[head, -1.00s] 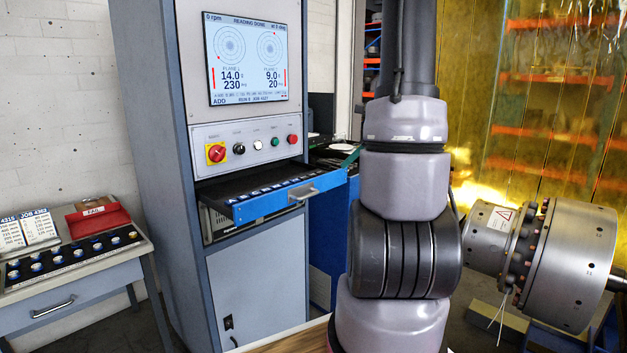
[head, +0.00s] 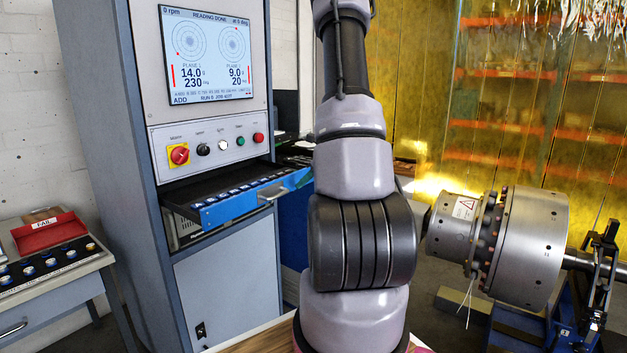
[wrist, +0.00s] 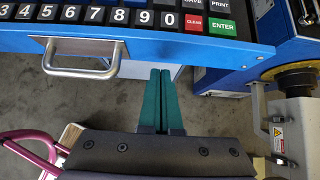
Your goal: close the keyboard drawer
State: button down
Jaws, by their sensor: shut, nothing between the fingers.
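The keyboard drawer (head: 243,204) is blue and stands pulled out of the grey cabinet, below its control panel. Its bar handle (head: 273,192) is on the front. In the wrist view the drawer front (wrist: 205,46) crosses the top, with number keys behind it and the metal handle (wrist: 82,72) at left. My gripper (wrist: 160,72) shows there as two green fingers side by side, shut and empty. The fingertips are close to the drawer front, right of the handle; I cannot tell whether they touch it. In the head view my arm hides the gripper.
The cabinet (head: 228,290) carries a screen (head: 208,55) and buttons above the drawer. A large metal rotor (head: 522,245) stands at right. A side table with a red FAIL tray (head: 50,233) is at left. Grey floor (wrist: 100,100) shows under the drawer.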

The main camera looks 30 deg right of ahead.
jog(key=shift+w+a, duration=0.25)
jog(key=shift+w, duration=0.6)
jog(key=w+a, duration=0.2)
jog(key=w, duration=0.5)
jog(key=w+a, duration=0.3)
jog(key=w, duration=0.5)
jog(key=w+a, duration=0.3)
jog(key=w, duration=0.4)
jog(key=shift+w+a, duration=0.1)
jog(key=shift+w, duration=0.05)
jog(key=shift+w+a+r, duration=0.1)
jog(key=shift+w+r, duration=0.05)
jog(key=shift+w, duration=0.05)
jog(key=shift+r, duration=0.1)
